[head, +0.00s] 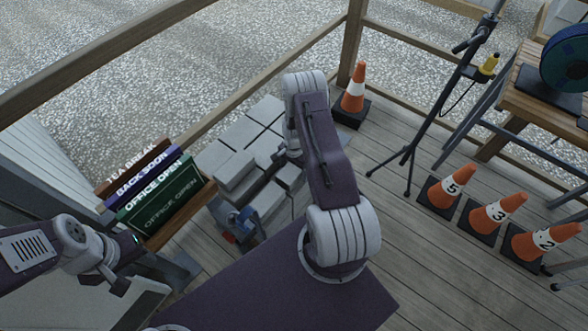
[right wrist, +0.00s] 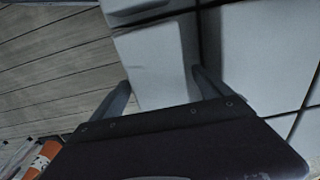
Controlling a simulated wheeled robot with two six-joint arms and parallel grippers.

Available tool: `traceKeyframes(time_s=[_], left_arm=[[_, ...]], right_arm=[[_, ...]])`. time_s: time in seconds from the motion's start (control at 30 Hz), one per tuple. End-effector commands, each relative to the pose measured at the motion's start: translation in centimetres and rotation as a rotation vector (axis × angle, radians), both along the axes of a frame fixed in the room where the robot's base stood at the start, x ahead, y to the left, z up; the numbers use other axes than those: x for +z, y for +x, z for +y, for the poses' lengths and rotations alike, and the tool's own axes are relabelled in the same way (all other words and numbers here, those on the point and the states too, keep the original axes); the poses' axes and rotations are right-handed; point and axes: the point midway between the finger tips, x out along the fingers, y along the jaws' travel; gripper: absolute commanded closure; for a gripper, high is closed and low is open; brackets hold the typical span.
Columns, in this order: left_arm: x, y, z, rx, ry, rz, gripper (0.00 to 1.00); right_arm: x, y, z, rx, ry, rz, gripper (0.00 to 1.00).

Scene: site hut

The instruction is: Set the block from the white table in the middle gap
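A pale grey block (right wrist: 157,62) shows in the right wrist view between the two fingers of my right gripper (right wrist: 160,80).
Stacked signs (head: 160,195) stand left of the slabs. A blue object (head: 240,220) sits near their front edge. A cone (head: 354,88) stands behind, and numbered cones (head: 448,188) stand at right near a tripod (head: 408,160). Wooden rails edge the deck.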

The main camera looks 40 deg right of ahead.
Motion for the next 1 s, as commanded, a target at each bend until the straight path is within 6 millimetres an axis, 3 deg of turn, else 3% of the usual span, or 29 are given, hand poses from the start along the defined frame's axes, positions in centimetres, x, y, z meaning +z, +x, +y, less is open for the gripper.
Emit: traceKeyframes(time_s=[0.17,0.5,0.6,1.0], left_arm=[[0.1,0.0,0.0,0.0,0.0,0.0,0.64],[1.8,0.0,0.0,0.0,0.0,0.0,0.64],[1.9,0.0,0.0,0.0,0.0,0.0,0.64],[2.0,0.0,0.0,0.0,0.0,0.0,0.64]], right_arm=[[0.2,-0.1,0.0,0.0,0.001,0.002,0.11],[7.2,0.0,0.0,0.0,-0.001,-0.001,0.11],[8.5,0.0,0.0,0.0,0.0,-0.001,0.11],[9.0,0.0,0.0,0.0,0.001,0.001,0.11]])
